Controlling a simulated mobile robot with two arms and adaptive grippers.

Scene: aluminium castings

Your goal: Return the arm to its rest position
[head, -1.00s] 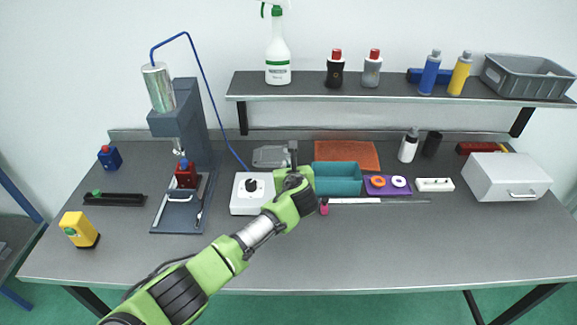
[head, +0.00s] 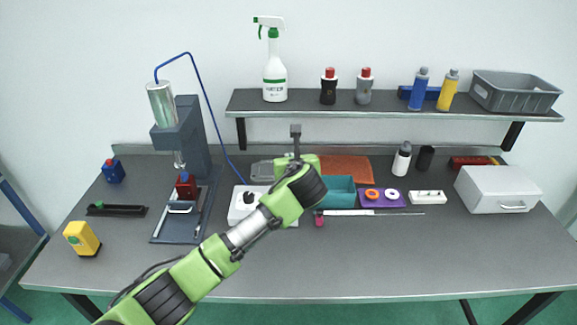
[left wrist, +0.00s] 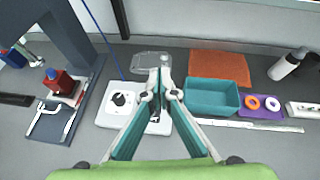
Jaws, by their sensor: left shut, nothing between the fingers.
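My left arm (head: 228,245) reaches in from the lower left over the bench. My left gripper (head: 296,132) is above the bench, in front of its back edge, in the head view. In the left wrist view the gripper (left wrist: 160,85) has its fingertips together with nothing between them. Behind and below it are a white box with a black knob (left wrist: 123,99), a clear tray (left wrist: 150,62) and a teal bin (left wrist: 212,97). The forearm hides part of the white box in the head view. My right gripper is not in view.
A blue-grey press (head: 183,135) with a red part stands left of the arm. An overhead shelf (head: 390,104) holds bottles and a grey crate (head: 515,92). A white case (head: 498,190) sits at right. The bench front (head: 400,265) is clear.

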